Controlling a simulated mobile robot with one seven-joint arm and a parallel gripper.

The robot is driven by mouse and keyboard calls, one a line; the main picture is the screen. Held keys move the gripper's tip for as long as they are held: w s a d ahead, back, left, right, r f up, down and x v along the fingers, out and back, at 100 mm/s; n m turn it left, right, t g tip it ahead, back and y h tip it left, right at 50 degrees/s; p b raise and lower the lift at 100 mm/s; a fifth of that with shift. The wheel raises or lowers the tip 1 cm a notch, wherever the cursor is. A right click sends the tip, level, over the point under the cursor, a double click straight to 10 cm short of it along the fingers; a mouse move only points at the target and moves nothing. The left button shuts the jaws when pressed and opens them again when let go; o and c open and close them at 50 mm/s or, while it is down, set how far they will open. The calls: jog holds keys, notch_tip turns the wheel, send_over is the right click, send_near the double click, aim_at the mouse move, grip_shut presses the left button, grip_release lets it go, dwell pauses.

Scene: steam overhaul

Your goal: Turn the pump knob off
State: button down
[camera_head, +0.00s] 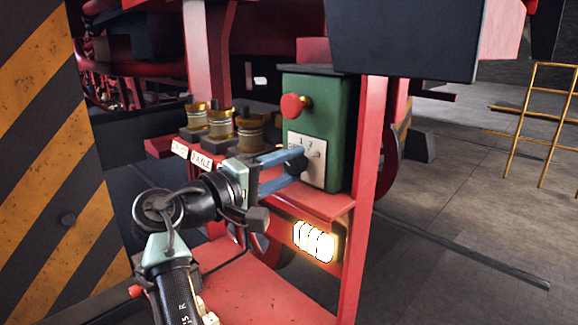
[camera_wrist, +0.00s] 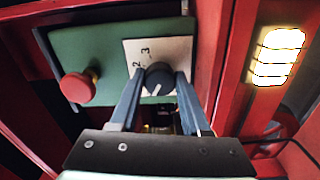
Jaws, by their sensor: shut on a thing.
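The pump knob (camera_wrist: 158,78) is a dark round dial with a white mark. It sits on a pale dial plate (camera_wrist: 170,50), which shows a 2 and a 3 in the wrist view. The plate also shows in the head view (camera_head: 310,150), on the green control box (camera_head: 338,130). The white mark points down toward my gripper's base in the wrist view. My gripper (camera_head: 298,166) is shut on the knob, with one blue finger on each side of it.
Several brass-topped canisters (camera_head: 221,121) stand left on a red shelf with labels. A lit lamp (camera_head: 313,241) is below. Open floor (camera_head: 450,200) lies right.

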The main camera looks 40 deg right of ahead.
jog(key=shift+c, duration=1.8)
grip_release()
jog(key=shift+a, duration=0.1)
jog(key=s+a+b, duration=0.1)
jog(key=a+b, duration=0.5)
jog(key=a, duration=0.6)
jog(key=shift+a, duration=0.4)
jog(key=shift+w, duration=0.1)
